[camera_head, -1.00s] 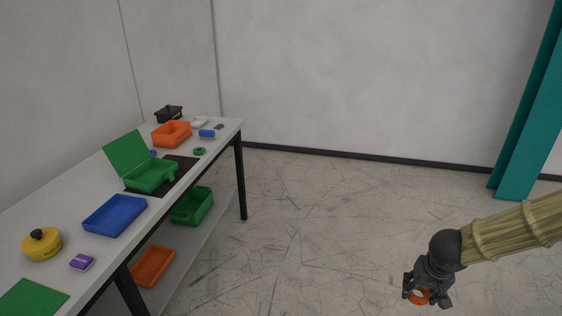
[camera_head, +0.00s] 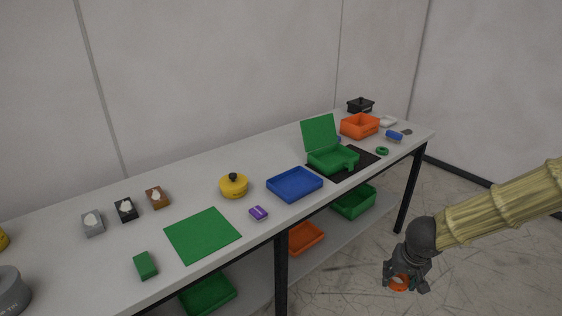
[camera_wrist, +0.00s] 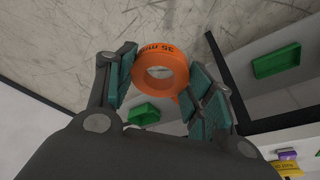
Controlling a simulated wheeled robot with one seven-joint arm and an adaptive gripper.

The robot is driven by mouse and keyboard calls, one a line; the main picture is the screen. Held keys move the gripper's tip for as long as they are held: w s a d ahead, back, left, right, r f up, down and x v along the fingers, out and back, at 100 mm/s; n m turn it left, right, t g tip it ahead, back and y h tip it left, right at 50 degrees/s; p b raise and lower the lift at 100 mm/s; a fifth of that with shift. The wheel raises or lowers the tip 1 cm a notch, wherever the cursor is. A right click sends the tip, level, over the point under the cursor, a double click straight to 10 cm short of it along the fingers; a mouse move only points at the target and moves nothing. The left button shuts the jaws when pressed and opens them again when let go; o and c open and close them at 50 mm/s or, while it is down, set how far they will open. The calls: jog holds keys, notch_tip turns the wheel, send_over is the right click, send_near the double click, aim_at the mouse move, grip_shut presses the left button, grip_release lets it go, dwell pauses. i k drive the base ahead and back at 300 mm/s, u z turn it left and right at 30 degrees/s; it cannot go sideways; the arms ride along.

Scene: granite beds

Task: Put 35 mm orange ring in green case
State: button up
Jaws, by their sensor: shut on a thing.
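My gripper (camera_head: 405,281) is shut on the orange ring (camera_head: 399,284), out over the floor to the right of the table's front edge. In the wrist view the orange ring (camera_wrist: 160,70) sits between the green-padded fingers, with "35" markings partly legible on its rim. The green case (camera_head: 333,160) stands on the table on a dark mat, its lid (camera_head: 319,132) raised at the back. The inside of the case looks empty from here. The ring is well apart from the case, lower and nearer to the camera.
A blue tray (camera_head: 295,184) stands left of the case and an orange bin (camera_head: 359,125) to its right. A green ring (camera_head: 382,151) and blue block (camera_head: 394,135) lie at the right end.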

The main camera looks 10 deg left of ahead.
aim_at(333, 163)
jog(key=u, duration=0.3)
jog(key=i, duration=1)
